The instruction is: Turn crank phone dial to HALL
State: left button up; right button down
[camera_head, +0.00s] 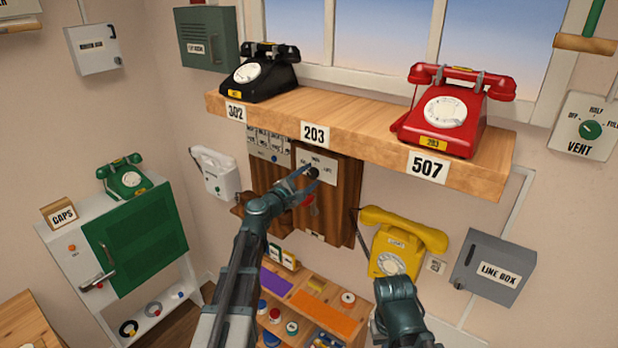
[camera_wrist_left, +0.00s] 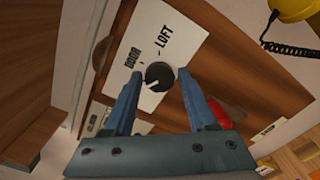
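The wooden crank phone (camera_head: 347,215) hangs on the wall under the shelf. Its black dial knob (camera_head: 313,172) sits on a white plate (camera_head: 326,158). In the left wrist view the knob (camera_wrist_left: 159,76) has a white mark pointing down-left, away from the readable labels DOOR (camera_wrist_left: 132,57) and LOFT (camera_wrist_left: 166,40). No HALL label is readable. My left gripper (camera_head: 305,176) is open; in the left wrist view its fingers (camera_wrist_left: 159,73) stand on either side of the knob, apparently without squeezing it. My right gripper (camera_head: 394,287) is low, before the yellow phone; its fingers cannot be made out.
A yellow phone (camera_head: 405,240) hangs right of the crank phone, with a grey LINE BOX (camera_head: 494,268) beyond. The wooden shelf (camera_head: 345,112) above holds a black phone (camera_head: 262,75) and a red phone (camera_head: 449,110). Below stands a small shelf unit (camera_head: 330,313) with several coloured items.

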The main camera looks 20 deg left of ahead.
pick_arm(q)
jog(key=shift+o, duration=1.1)
jog(key=v, duration=1.4)
jog(key=shift+w, duration=0.15)
jog(key=s+d+f+m+g+h+b, duration=0.1)
jog(key=s+d+f+m+g+b, duration=0.3)
jog(key=d+f+m, duration=0.45)
jog(key=s+d+f+m+g+h+b, duration=0.15)
jog(key=s+d+f+m+g, duration=0.4)
jog(key=d+f, duration=0.6)
jog(key=s+d+f+m+g+y+b, duration=0.1)
jog(key=s+f+m+g+y+b, duration=0.4)
jog(key=s+f+m+g+y, duration=0.3)
jog(key=s+f+m+y, duration=0.2)
jog(key=s+f, duration=0.2)
jog(key=s, duration=0.1)
jog(key=shift+s+d+f+m, duration=0.2)
jog(key=shift+s+f+m, duration=0.1)
jog(key=shift+m, duration=0.1)
